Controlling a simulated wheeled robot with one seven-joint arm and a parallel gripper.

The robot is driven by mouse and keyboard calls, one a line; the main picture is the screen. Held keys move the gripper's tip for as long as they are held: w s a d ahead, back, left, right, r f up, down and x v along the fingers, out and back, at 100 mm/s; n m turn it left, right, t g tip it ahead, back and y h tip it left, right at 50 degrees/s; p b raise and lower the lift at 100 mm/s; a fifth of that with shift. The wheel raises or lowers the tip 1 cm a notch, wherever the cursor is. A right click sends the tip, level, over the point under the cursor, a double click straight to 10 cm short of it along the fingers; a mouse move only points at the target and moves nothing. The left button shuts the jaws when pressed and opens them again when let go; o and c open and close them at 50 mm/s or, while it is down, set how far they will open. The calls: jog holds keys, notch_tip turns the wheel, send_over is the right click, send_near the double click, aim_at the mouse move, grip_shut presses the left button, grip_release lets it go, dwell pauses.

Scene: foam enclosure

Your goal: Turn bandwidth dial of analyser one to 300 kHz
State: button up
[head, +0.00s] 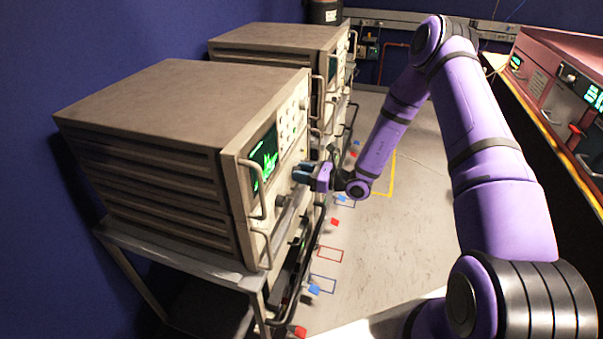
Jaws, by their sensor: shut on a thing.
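The nearer analyser (180,150) is a large beige box on a metal cart at the left, with a lit green trace on its screen (264,158). I cannot read which analyser is number one. My gripper (303,173) is at the right part of this analyser's front panel, below the button area. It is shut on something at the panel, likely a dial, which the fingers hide. The dial's markings and setting cannot be read from here. A second similar analyser (285,38) stands behind the first.
The cart (170,245) has a lower shelf with equipment. Red and blue blocks (314,290) and coloured floor outlines lie along the carts. A bench with reddish instruments (560,75) stands at the right. The grey floor (405,230) between is mostly clear.

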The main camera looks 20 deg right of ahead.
jog(key=m, duration=0.5)
jog(key=shift+m, duration=0.4)
dwell(0.4)
jog(key=o, duration=0.9)
jog(key=v, duration=1)
jog(key=shift+s+d, duration=0.2)
jog(key=shift+d, duration=0.15)
